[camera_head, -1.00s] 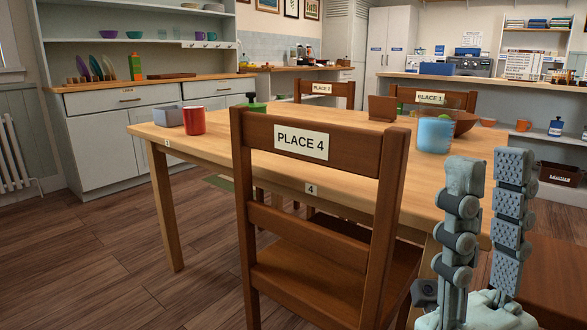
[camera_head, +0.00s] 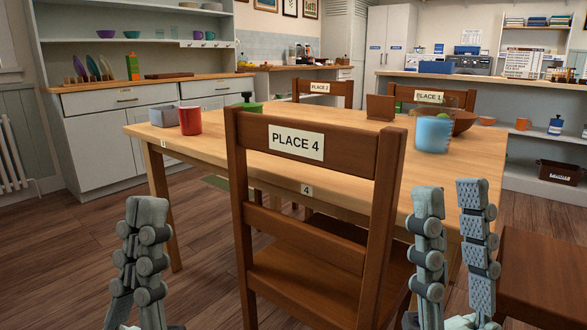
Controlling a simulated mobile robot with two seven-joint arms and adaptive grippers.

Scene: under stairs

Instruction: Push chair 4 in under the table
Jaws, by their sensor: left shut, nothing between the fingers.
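Chair 4 is a brown wooden chair (camera_head: 318,225) with a "PLACE 4" label on its top rail. It stands upright with its back towards me, at the near side of the wooden table (camera_head: 345,170). Its back hides part of the table edge and the seat shows between the slats. The table edge carries a "4" tag (camera_head: 306,190) just beyond the chair back. My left gripper (camera_head: 148,215) is shut and empty, to the left of the chair. My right gripper (camera_head: 452,200) is open and empty, to the right of the chair back, its two fingers apart.
A second brown chair seat (camera_head: 540,275) is at the lower right, beside my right gripper. Chairs labelled "PLACE 2" (camera_head: 321,88) and "PLACE 1" (camera_head: 431,97) stand at the far side. A red mug (camera_head: 190,121) and blue cup (camera_head: 433,134) stand on the table. Floor at left is clear.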

